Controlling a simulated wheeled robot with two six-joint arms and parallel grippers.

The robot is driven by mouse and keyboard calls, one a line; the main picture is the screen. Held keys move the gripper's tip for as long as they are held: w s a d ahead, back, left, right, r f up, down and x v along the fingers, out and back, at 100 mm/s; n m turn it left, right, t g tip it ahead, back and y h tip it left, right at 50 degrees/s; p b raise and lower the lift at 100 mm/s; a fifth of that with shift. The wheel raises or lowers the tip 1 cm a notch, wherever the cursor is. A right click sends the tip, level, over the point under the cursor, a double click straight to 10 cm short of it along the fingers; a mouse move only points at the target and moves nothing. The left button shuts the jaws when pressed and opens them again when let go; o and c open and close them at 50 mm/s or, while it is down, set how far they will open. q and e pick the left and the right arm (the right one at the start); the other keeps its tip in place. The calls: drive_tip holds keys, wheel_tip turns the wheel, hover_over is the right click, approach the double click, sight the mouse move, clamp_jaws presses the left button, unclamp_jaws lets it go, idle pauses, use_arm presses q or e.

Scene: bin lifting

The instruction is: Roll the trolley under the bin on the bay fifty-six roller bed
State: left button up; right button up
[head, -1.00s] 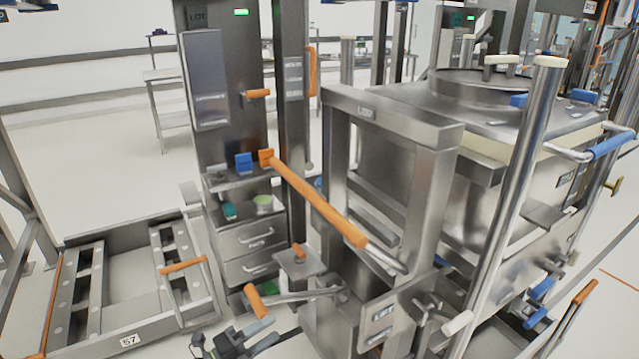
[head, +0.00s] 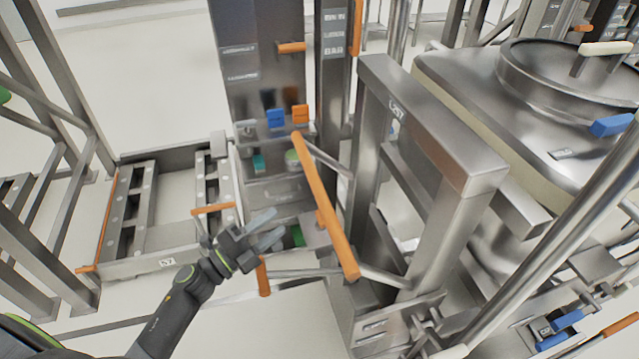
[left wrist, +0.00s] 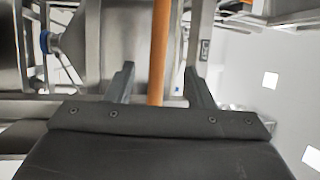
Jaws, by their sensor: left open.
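The steel trolley (head: 440,120), a tall labelled frame, stands right of centre in the head view. Its orange push bar (head: 325,205) slopes towards me. A large steel bin (head: 470,95) with a round lid is on the right, behind the frame; what bears it is mostly hidden. My left gripper (head: 268,228) is open and empty, a little left of the bar. In the left wrist view the orange bar (left wrist: 159,45) lines up between the spread fingers (left wrist: 160,75), apparently beyond their tips. My right gripper is not in view. I see no bay fifty-six sign.
A low roller bed (head: 165,262) marked 57 lies on the floor at left. A steel cabinet column (head: 258,60) with blue and orange buttons stands behind the push bar. Steel posts flank the far left.

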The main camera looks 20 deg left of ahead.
sight(318, 192)
use_arm(q)
drive_tip(key=p+x, duration=0.3)
drive_tip(key=x, duration=1)
drive_tip(key=shift+w+d+f, duration=0.1)
drive_tip(key=shift+w+d, duration=0.1)
drive_tip(key=shift+w, duration=0.05)
drive_tip(key=shift+c, duration=0.4)
clamp_jaws()
